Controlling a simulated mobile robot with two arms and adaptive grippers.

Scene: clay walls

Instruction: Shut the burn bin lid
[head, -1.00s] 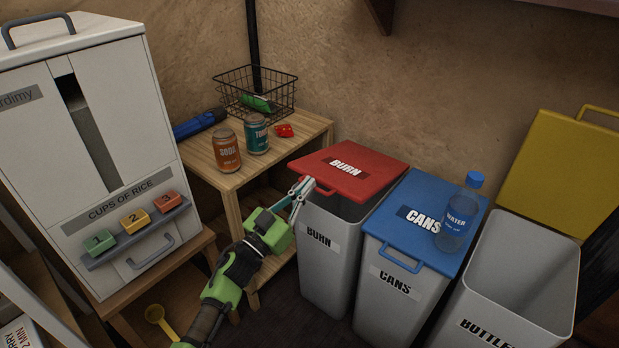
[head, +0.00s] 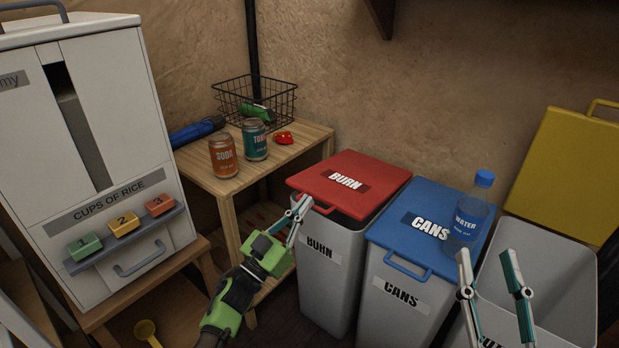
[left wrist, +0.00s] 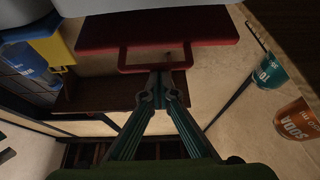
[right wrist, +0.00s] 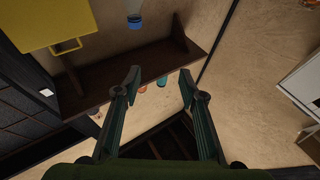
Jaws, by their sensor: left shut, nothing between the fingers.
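The burn bin (head: 318,257) is a grey bin with a red lid (head: 375,180) labelled BURN. The lid lies nearly level over the bin, with a thin dark gap under its front edge. Its red handle (head: 318,205) sticks out at the front. My left gripper (head: 303,203) is shut and empty, its tips right at the handle. In the left wrist view the fingertips (left wrist: 161,76) lie just by the handle (left wrist: 150,69); I cannot tell if they touch. My right gripper (head: 490,258) is open and empty, in front of the bottles bin; its fingers are spread in the right wrist view (right wrist: 158,82).
The blue-lidded cans bin (head: 400,290) stands right of the burn bin, a water bottle (head: 468,215) on its lid. The bottles bin (head: 555,280) has its yellow lid (head: 565,170) up. A wooden table (head: 300,150) with cans and a wire basket stands behind left.

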